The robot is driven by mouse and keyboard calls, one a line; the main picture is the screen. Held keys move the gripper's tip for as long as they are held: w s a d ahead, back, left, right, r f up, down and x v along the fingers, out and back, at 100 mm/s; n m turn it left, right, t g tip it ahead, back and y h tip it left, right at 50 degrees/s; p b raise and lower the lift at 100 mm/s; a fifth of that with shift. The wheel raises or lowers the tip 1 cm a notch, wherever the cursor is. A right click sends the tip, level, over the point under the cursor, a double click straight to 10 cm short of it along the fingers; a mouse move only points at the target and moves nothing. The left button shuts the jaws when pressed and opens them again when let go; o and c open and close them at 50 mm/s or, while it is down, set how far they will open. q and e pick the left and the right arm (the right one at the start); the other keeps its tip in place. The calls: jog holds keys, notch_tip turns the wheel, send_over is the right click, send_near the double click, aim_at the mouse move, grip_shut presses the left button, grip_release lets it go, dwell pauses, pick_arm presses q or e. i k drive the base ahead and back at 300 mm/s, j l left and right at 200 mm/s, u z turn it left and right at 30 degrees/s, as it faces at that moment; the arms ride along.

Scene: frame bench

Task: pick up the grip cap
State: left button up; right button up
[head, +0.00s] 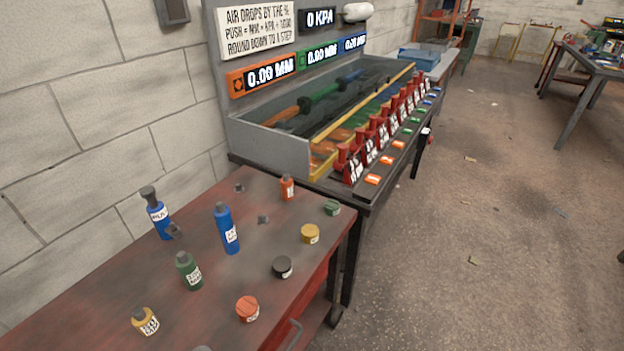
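Several short round caps stand on the red-brown bench top (110,290): an orange one (247,309), a black one (282,267), a yellow one (310,233) and a green one (332,208). Their labels are too small to read, so I cannot tell which is the grip cap. Small dark grey knobs (263,219) also lie on the bench. Neither of my grippers is in view.
A glass-sided tank (270,147) with red levers (369,147) stands behind. Open floor (500,230) lies right.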

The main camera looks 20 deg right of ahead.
aim_at(332, 207)
jog(key=i+l+u, duration=0.3)
jog(key=l, duration=0.35)
jog(key=i+l+u, duration=0.15)
jog(key=i+l, duration=0.15)
jog(key=i+l+u, duration=0.15)
jog(key=l, duration=0.3)
jog(key=i+l+u, duration=0.15)
jog(key=l, duration=0.25)
